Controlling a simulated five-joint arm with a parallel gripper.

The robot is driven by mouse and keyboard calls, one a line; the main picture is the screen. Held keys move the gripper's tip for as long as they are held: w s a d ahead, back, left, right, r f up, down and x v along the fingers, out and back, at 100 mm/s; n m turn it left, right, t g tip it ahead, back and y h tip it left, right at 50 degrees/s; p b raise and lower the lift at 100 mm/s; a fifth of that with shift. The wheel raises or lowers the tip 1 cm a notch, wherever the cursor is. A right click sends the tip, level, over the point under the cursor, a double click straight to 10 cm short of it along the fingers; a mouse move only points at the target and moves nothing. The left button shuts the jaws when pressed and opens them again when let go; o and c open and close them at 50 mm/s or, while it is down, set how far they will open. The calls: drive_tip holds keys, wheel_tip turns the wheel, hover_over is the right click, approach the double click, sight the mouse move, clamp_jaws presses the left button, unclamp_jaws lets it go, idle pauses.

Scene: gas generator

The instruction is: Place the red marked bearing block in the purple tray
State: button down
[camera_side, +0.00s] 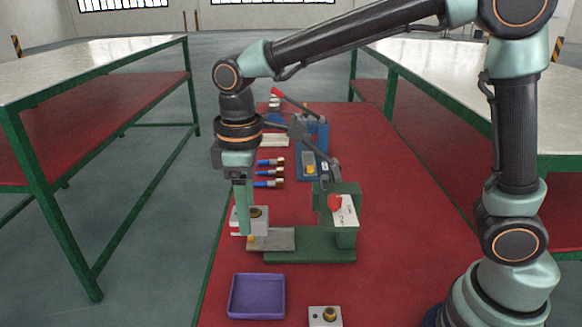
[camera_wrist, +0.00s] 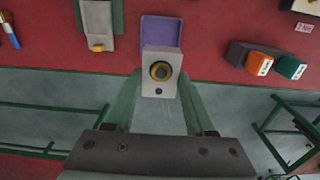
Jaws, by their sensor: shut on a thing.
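My gripper (camera_side: 243,212) is shut on a pale grey bearing block (camera_side: 262,227) with a dark and brass ring in its top. In the wrist view the block (camera_wrist: 149,84) sits between my green fingers (camera_wrist: 160,98). I cannot make out a clear red mark on it. The purple tray (camera_side: 257,296) lies empty on the red bench top, nearer the side camera than the held block. In the wrist view part of the tray (camera_wrist: 160,28) shows beyond the block, which hides its near end.
A second pale block (camera_side: 331,318) stands right of the tray. A green fixture (camera_side: 310,256) with a grey plate (camera_side: 271,240) is close to the held block. Several brass and blue parts (camera_side: 277,172) lie behind. A blue fixture (camera_side: 313,134) stands farther back.

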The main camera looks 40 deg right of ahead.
wheel_tip(320, 180, down, 19)
drive_tip(key=shift+r, duration=0.1)
idle(0.3)
drive_tip(key=shift+c, duration=1.3)
unclamp_jaws()
wheel_tip(320, 180, up, 12)
drive_tip(key=s+d+r+m+t, duration=0.2)
drive_tip(key=s+d+r+m, duration=0.2)
drive_tip(key=d, duration=0.4)
drive_tip(key=s+d+r+m+t, duration=0.3)
drive_tip(key=s+d+r+m, duration=0.1)
drive_tip(key=d+r, duration=0.3)
drive_tip(key=shift+d+m+t, duration=0.3)
drive_tip(key=shift+d+m, duration=0.2)
drive_tip(key=shift+d, duration=0.65)
drive_tip(key=shift+r, duration=0.15)
